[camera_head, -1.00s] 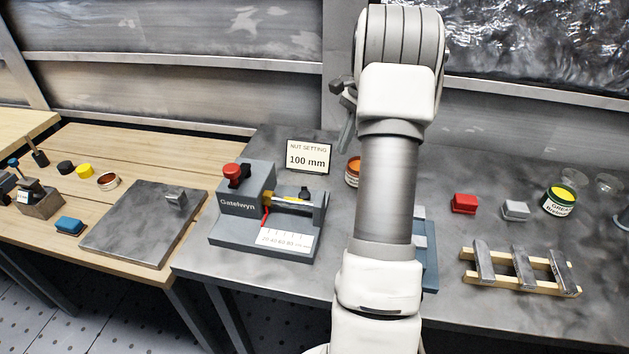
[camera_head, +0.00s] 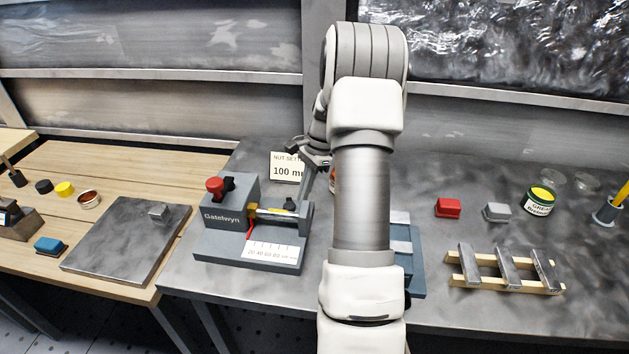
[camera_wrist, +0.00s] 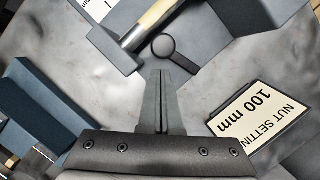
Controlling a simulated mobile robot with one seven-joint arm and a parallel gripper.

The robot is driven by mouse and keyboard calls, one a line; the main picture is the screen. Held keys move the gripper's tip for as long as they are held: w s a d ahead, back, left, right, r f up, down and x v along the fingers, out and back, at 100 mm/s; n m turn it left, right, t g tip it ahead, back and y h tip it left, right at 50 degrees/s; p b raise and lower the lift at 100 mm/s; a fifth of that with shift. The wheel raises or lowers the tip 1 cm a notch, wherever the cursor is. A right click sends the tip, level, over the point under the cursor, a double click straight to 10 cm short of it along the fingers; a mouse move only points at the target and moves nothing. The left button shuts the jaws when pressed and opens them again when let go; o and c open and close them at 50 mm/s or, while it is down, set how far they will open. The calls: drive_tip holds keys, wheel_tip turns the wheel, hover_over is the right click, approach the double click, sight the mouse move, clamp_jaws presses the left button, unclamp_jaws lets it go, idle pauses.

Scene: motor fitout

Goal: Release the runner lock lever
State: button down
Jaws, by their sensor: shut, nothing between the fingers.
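The grey Gatelwyn fixture (camera_head: 221,217) stands on the grey bench left of my arm, with a red knob on a black stem (camera_head: 214,186) on its block. A metal runner with a brass-coloured bar (camera_head: 272,214) extends right from the block. A small dark lever with a round end (camera_wrist: 163,46) shows in the wrist view beside the runner's end (camera_wrist: 128,42); I take it as the lock lever. My gripper (camera_wrist: 165,76) is shut and empty, its fingertips just short of this lever. In the head view my gripper (camera_head: 305,193) is beside the runner's right end.
The "NUT SETTING 100 mm" sign (camera_head: 284,166) stands close behind my gripper, partly covered by it. A blue-grey fixture (camera_head: 416,275) is partly behind my arm. Red (camera_head: 448,208) and grey (camera_head: 497,212) blocks and a wooden rack (camera_head: 467,284) are to the right.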

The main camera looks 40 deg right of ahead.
sight(288, 204)
drive_tip(key=shift+a+f, duration=0.1)
drive_tip(key=shift+a, duration=0.25)
drive_tip(key=shift+a+m, duration=0.4)
drive_tip(key=shift+m, duration=0.4)
drive_tip(key=shift+a+m+t, duration=0.25)
drive_tip(key=shift+m+t, duration=0.05)
drive_tip(key=shift+m, duration=0.2)
drive_tip(key=m, duration=0.1)
drive_tip(key=a+m+t, duration=0.1)
drive_tip(key=m, duration=0.1)
drive_tip(key=shift+w+a+h+p, duration=0.3)
drive_tip(key=shift+h+p, duration=0.1)
drive_tip(key=m, duration=0.1)
drive_tip(key=w+a+m+p, duration=0.1)
drive_tip(key=m, duration=0.1)
drive_tip(key=m+h, duration=0.1)
drive_tip(key=shift+w+a+m+t+p, duration=0.2)
drive_tip(key=shift+a+m+t+p, duration=0.1)
drive_tip(key=shift+t, duration=0.1)
drive_tip(key=shift+w, duration=0.15)
drive_tip(key=shift+w+a, duration=0.1)
drive_tip(key=shift+a, duration=0.05)
